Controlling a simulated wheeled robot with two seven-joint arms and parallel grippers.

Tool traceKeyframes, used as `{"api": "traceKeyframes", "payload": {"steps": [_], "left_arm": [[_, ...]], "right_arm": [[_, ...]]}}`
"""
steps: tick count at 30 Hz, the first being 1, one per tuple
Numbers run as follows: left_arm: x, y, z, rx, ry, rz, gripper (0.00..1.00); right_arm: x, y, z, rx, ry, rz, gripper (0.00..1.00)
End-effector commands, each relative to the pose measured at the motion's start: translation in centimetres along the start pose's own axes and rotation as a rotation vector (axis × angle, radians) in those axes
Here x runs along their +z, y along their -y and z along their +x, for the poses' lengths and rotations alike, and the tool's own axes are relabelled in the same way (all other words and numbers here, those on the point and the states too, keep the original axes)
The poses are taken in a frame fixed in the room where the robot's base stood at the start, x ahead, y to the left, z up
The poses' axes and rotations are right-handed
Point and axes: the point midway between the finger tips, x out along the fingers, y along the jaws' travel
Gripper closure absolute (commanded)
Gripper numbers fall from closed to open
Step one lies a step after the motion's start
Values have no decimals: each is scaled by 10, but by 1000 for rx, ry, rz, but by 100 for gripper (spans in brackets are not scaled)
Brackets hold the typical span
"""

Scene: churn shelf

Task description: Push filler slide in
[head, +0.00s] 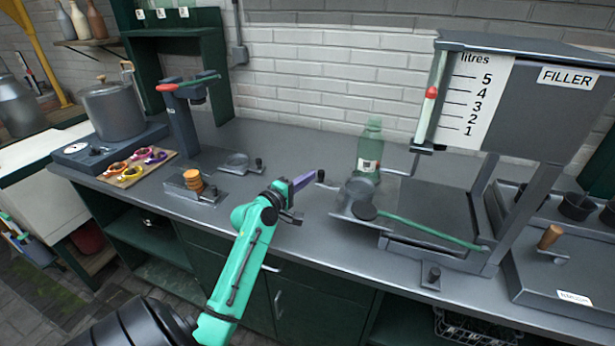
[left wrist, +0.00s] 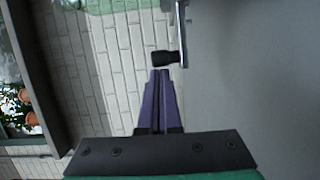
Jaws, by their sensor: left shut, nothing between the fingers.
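The filler (head: 567,78) stands at the right of the bench, with a litre scale and a red-tipped marker. A clear grey slide-like plate with a round cup (head: 357,192) sticks out from its lower left side. A black knob (head: 320,175) on a short rod points left from that part. My left gripper (head: 312,178), with purple fingers, is shut and empty, its tips close to the knob. In the left wrist view the knob (left wrist: 167,58) lies just beyond the fingertips (left wrist: 160,72); I cannot tell whether they touch. My right gripper is not in view.
A green bottle (head: 370,150) stands behind the slide. A green rod (head: 430,231) crosses the filler's base. Bare bench lies behind my gripper.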

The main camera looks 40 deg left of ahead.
Motion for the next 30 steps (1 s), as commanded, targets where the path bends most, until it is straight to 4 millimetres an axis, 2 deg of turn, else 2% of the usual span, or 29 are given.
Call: {"api": "traceKeyframes", "payload": {"steps": [4,7,15,18,21,25,30], "left_arm": [[4,-2,1,0,0,-2,100],[19,-5,6,-3,1,-6,100],[92,-9,30,-2,1,-8,100],[116,-8,38,-1,1,-8,100],[132,-6,43,-1,0,-4,100],[140,-5,45,1,1,-2,100],[140,-4,45,1,3,-2,100]], "right_arm": [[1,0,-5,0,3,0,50],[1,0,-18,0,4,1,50],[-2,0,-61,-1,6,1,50],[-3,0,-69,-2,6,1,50],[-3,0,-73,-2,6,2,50],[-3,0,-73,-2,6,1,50],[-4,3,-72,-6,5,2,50]]}}
